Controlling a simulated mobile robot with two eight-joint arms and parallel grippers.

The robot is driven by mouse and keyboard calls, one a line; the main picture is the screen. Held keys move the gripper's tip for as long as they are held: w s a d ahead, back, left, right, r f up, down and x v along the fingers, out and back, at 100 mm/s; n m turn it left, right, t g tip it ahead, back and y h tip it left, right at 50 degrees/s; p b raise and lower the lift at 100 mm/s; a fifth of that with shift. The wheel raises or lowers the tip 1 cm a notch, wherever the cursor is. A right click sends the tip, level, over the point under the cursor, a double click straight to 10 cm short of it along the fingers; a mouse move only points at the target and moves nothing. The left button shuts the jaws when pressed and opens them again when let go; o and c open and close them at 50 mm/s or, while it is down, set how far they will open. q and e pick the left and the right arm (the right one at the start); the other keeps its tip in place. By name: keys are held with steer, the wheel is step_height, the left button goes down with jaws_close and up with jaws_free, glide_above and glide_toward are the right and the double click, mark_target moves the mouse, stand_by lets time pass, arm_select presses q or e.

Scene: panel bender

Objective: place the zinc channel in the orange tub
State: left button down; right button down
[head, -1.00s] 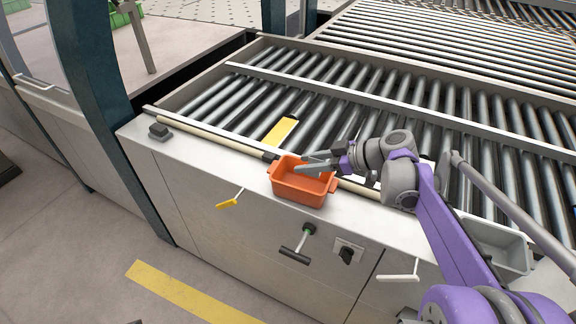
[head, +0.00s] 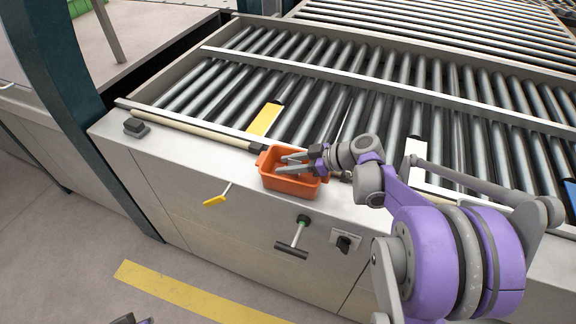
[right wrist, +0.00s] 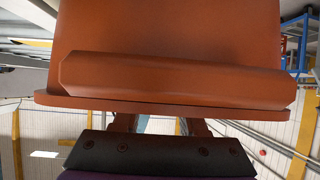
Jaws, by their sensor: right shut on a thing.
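The orange tub (head: 290,184) stands upright on the front ledge of the roller machine. My right gripper (head: 284,162) comes in from the right with its grey fingers over and partly inside the tub's opening. It is shut on a thin grey piece, which I take to be the zinc channel; the piece is mostly hidden by the fingers and tub and hard to tell from them. In the right wrist view, the tub's wall and rim (right wrist: 170,80) fill most of the picture, hiding the fingertips. A dark and purple bit at the head view's bottom edge may be my left gripper (head: 130,320).
A yellow plate (head: 265,119) lies on the rollers behind the tub. A black block (head: 137,127) sits at the ledge's left end. A yellow-tipped lever (head: 217,197) and a black T-handle (head: 293,245) stick out of the front panel.

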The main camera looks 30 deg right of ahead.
steer(key=shift+f, duration=0.25)
steer(key=shift+f+b, duration=0.3)
steer(key=shift+f, duration=0.25)
steer(key=shift+c, duration=2.2)
jaws_free()
steer(key=shift+r, duration=0.3)
steer(key=v, duration=1.2)
steer(key=shift+d+r, duration=0.1)
steer(key=shift+r, duration=0.2)
